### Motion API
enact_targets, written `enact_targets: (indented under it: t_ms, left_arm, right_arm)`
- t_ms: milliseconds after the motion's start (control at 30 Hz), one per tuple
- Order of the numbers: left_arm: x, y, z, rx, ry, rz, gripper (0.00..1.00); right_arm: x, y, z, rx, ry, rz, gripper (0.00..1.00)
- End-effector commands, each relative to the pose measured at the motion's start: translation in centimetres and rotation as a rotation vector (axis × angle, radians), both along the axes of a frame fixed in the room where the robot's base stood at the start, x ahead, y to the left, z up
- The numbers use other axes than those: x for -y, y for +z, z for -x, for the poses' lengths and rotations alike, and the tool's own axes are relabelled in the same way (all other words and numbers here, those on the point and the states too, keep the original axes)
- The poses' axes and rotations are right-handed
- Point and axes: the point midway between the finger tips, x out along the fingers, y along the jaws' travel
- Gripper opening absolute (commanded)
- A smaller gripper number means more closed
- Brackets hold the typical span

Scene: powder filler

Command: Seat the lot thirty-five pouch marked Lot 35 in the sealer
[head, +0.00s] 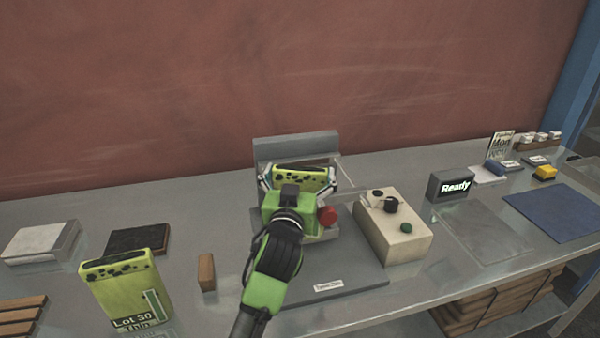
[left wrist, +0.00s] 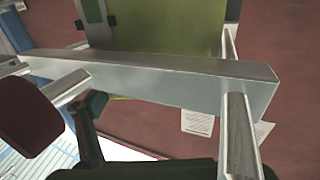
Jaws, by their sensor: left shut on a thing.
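A yellow-green pouch (head: 300,176) with dark spots along its top is in my left gripper (head: 299,184), which is shut on it. It is at the grey sealer (head: 296,144), in front of the raised back bar. Its lot marking is hidden in the head view. In the left wrist view the pouch (left wrist: 165,28) shows behind a grey bar (left wrist: 170,84) that crosses between the fingers. I cannot tell whether the pouch rests on the sealer. Another yellow-green pouch (head: 127,290), marked Lot 30, stands at the front left. My right gripper is not in view.
A red knob (head: 327,215) sits at the sealer's right side. A beige control box (head: 395,232) stands close right of it, then a "Ready" sign (head: 451,187). A small brown block (head: 206,271) stands left of my arm. A blue mat (head: 555,211) lies far right.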

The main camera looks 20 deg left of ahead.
Motion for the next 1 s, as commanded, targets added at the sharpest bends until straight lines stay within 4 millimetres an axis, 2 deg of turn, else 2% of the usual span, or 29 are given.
enact_targets:
  t_ms: [100, 300, 333, 367, 733, 867, 1000]
  left_arm:
    - [0.0, 0.0, 0.0, 0.005, -0.001, 0.000, 0.45]
    - [0.0, -0.2, 0.0, 0.004, -0.001, 0.000, 0.45]
    - [0.0, -0.3, 0.0, 0.001, 0.000, 0.001, 0.92]
    - [0.0, -0.3, 0.0, 0.001, 0.000, 0.001, 1.00]
    - [0.1, -0.2, 0.4, 0.001, -0.001, 0.001, 1.00]
    - [0.5, -0.4, 2.1, 0.001, -0.002, 0.002, 1.00]
    - [1.1, -0.5, 4.9, 0.002, -0.002, 0.003, 1.00]
  right_arm:
    - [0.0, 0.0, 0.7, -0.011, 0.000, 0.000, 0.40]
    - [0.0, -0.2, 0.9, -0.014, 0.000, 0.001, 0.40]
    - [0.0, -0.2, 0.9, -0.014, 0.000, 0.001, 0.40]
    - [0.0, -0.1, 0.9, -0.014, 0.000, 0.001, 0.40]
    - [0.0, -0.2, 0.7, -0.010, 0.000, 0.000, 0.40]
    - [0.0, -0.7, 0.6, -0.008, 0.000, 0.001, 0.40]
    - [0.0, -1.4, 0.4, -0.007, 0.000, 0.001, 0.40]
